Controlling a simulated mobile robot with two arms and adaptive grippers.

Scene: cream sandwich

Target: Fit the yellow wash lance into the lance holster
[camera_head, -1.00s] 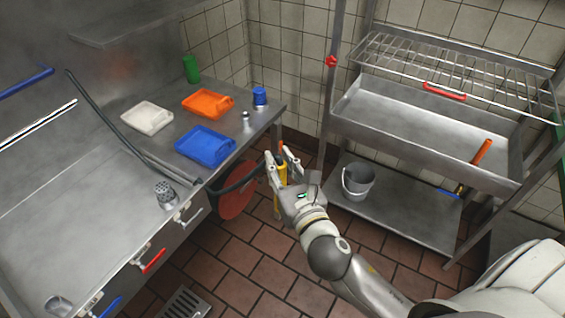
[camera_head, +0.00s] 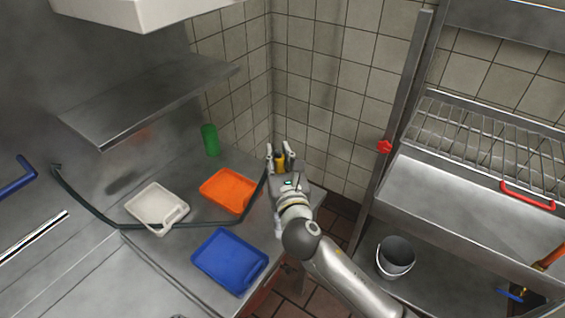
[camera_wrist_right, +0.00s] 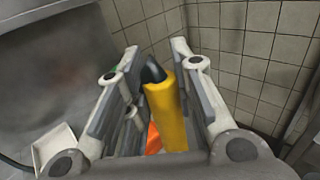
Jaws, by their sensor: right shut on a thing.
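My right gripper (camera_head: 279,150) is shut on the yellow wash lance (camera_head: 280,162), above the back right end of the steel counter. In the right wrist view the lance (camera_wrist_right: 166,115) stands roughly upright between the fingers, with a dark end at its top. A dark hose (camera_head: 100,212) runs from the back wall, over the counter and the white tray, toward my right gripper. I cannot make out the lance holster in either view. My left gripper is not in view.
A white tray (camera_head: 157,207), an orange tray (camera_head: 228,188), a blue tray (camera_head: 229,262) and a green cylinder (camera_head: 210,140) stand on the counter. A steel rack (camera_head: 455,220) with a bucket (camera_head: 396,257) is at right. A wall shelf (camera_head: 140,110) overhangs the counter.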

